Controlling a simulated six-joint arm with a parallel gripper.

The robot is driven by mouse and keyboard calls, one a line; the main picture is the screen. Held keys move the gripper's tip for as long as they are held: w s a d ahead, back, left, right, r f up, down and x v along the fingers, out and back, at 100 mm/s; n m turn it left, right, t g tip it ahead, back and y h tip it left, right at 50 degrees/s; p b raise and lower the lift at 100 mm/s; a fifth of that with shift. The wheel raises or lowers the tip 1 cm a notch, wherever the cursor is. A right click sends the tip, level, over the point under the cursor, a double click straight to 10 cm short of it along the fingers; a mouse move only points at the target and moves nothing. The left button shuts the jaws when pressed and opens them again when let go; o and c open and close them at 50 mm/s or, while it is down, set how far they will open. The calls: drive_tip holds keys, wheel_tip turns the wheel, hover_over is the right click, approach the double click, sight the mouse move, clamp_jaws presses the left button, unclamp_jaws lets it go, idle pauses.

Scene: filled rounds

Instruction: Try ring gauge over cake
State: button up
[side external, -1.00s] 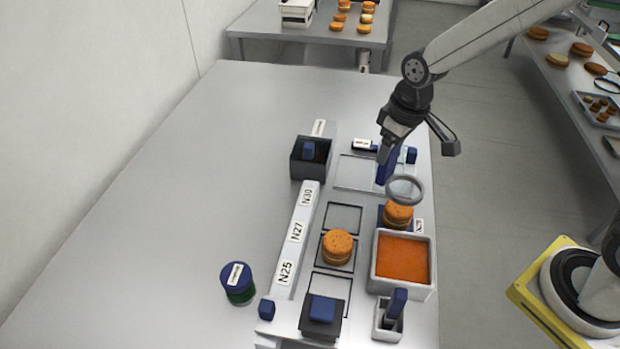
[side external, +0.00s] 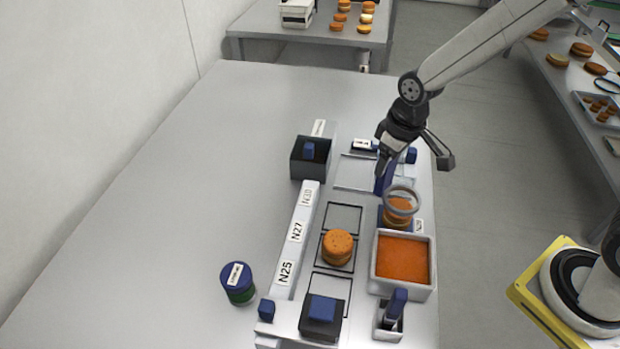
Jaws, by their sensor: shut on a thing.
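My gripper (side external: 383,164) is shut on the blue handle of the ring gauge (side external: 417,206). The gauge is a grey ring, held roughly level. An orange cake (side external: 396,218) on a blue stand (side external: 382,223) lies under the ring, behind the orange-filled tray. From this side the ring overlaps the cake's upper part, and the cake shows through and below it. I cannot tell whether the ring is around the cake or just above it.
Another filled cake (side external: 337,247) sits in the middle outlined square, beside the strip marked N25, N27, N30 (side external: 295,232). The orange-filled tray (side external: 430,272) stands close in front. A dark box (side external: 299,166) and a blue-lidded jar (side external: 238,284) are left. The table's left is clear.

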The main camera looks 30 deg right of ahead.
sight(384, 181)
drive_tip(key=shift+f, duration=3.2)
idle(2.0)
drive_tip(key=shift+r, duration=0.2)
idle(0.9)
drive_tip(key=shift+r, duration=4.7)
